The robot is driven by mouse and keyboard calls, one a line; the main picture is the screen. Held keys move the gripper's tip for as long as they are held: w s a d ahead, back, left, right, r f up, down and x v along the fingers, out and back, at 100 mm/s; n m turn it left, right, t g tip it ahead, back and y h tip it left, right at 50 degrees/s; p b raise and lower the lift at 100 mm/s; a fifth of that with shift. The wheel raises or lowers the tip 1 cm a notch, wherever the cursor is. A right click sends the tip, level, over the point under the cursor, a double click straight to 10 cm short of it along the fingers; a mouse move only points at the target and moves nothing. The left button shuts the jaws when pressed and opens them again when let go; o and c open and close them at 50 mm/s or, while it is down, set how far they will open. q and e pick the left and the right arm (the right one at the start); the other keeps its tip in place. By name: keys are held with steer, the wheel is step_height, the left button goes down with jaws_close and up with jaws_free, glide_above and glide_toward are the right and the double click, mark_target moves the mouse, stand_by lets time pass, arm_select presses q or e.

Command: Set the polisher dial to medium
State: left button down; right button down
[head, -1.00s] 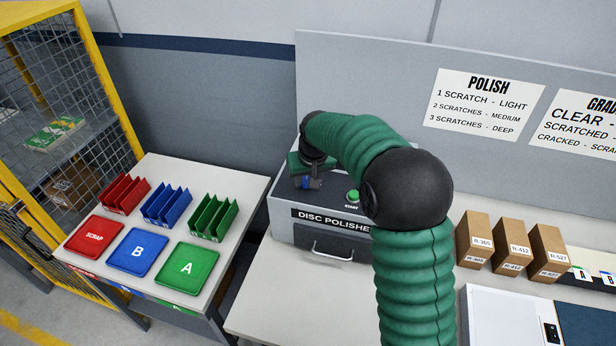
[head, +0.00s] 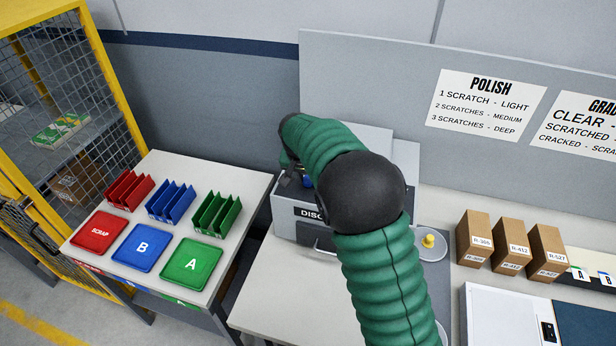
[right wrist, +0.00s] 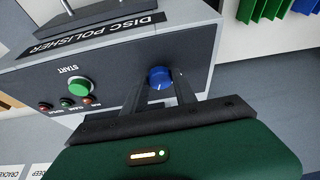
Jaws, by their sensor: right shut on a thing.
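The disc polisher (head: 290,222) is a grey box on the bench, partly hidden behind my right arm in the head view. Its blue dial (right wrist: 160,77) shows in the right wrist view, with a small pale mark on it. My right gripper (right wrist: 161,88) is shut on the dial, one finger on each side of it. In the head view the right gripper (head: 300,178) is mostly hidden by its own arm at the polisher's top. The green START button (right wrist: 79,87) is beside the dial, with small red lamps near it. The dial's setting labels cannot be read. My left gripper is not in view.
A side table at left holds red, blue and green trays (head: 191,264) and racks (head: 217,213). A yellow mesh cage (head: 112,75) stands far left.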

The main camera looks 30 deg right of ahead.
steer(key=shift+w+r, duration=0.2)
steer(key=c, duration=1.3)
jaws_free()
steer(key=o, duration=0.3)
steer(key=shift+f, duration=0.15)
steer(key=shift+s, duration=0.1)
steer(key=b+v, duration=0.1)
steer(key=v, duration=1.5)
steer(key=shift+a+r, duration=0.15)
steer(key=shift+r, duration=0.15)
steer(key=shift+s, duration=0.1)
